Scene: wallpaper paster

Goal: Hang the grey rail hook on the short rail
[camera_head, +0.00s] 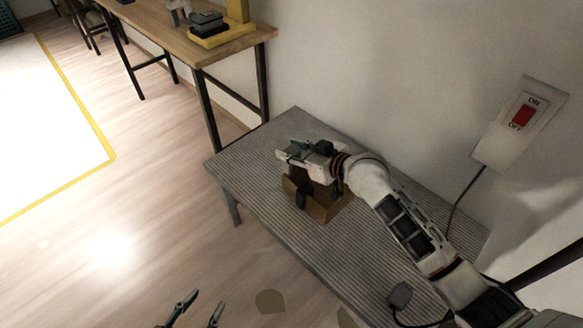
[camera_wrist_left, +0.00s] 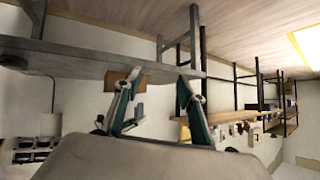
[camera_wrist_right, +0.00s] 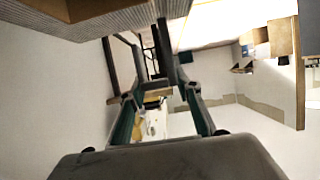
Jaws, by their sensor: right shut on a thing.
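My right gripper (camera_head: 300,150) is above the grey ribbed table, over a brown open box (camera_head: 325,207). In the right wrist view, its fingers (camera_wrist_right: 160,92) are closed in on a dark grey piece (camera_wrist_right: 171,52). I cannot tell whether this is the grey rail hook. My left gripper (camera_head: 197,313) is open and empty at the bottom of the head view, over the floor. Its spread fingers also show in the left wrist view (camera_wrist_left: 160,85). I cannot make out the short rail in any view.
The grey ribbed table (camera_head: 250,160) stands against the wall, mostly bare. A wooden workbench (camera_head: 190,45) with a yellow-based device (camera_head: 220,35) stands at the back left. A switch box (camera_head: 521,118) with a cable is on the wall at right. The floor at left is clear.

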